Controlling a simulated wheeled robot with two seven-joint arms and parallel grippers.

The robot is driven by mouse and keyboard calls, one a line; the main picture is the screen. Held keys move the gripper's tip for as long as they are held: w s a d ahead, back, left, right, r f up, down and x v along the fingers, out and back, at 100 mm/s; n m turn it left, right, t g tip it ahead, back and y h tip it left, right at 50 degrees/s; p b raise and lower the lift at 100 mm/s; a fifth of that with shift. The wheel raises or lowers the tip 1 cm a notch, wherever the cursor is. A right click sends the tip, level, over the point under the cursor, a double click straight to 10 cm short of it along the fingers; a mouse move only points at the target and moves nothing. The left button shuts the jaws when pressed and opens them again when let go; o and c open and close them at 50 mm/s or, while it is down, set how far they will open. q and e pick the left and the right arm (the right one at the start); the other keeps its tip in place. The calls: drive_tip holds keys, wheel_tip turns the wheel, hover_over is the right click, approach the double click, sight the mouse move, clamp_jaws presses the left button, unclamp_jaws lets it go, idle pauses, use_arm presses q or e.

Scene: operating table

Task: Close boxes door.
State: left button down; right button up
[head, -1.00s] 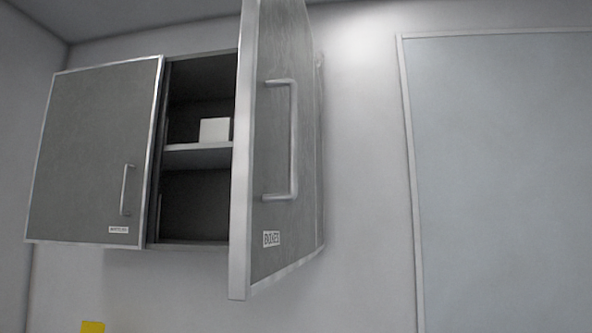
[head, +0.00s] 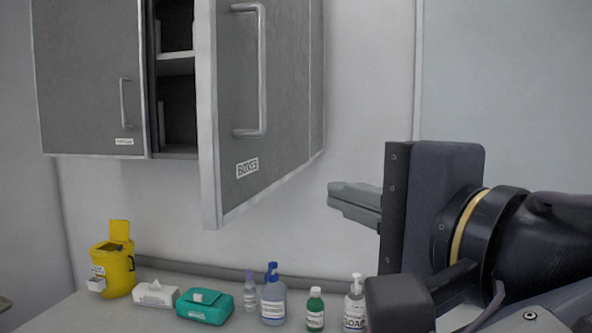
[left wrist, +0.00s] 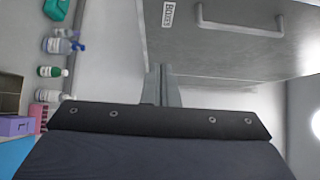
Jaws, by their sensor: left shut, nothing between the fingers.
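The grey cabinet door labelled BOXES (head: 231,95) stands open, swung out toward me, with its bar handle (head: 263,75) on its outer face. Part of the dark shelf opening (head: 178,105) shows to its left. My left gripper (head: 335,196) is shut and empty to the right of the door's lower part, with its fingertips pointing left toward it. In the left wrist view the shut fingers (left wrist: 159,83) appear beside the door's lower edge, and the labelled door (left wrist: 235,50) fills the upper right. I cannot tell whether they touch. My right gripper is not in view.
The neighbouring cabinet door (head: 88,80) is shut. Below, the counter holds a yellow bin (head: 117,270), a tissue pack (head: 155,294), a teal wipes pack (head: 205,306) and several bottles, including a blue one (head: 273,300). The wall below the cabinet is clear.

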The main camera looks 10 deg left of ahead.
use_arm(q)
approach(250, 172)
drive_tip(key=w, duration=0.4)
drive_tip(key=a, duration=0.1)
drive_tip(key=a+p, duration=0.1)
drive_tip(key=a, duration=0.1)
drive_tip(key=shift+w+r, duration=0.1)
drive_tip(key=shift+w, duration=0.15)
drive_tip(key=shift+w+a, duration=0.1)
drive_tip(key=shift+a, duration=0.3)
drive_tip(key=shift+a, duration=0.1)
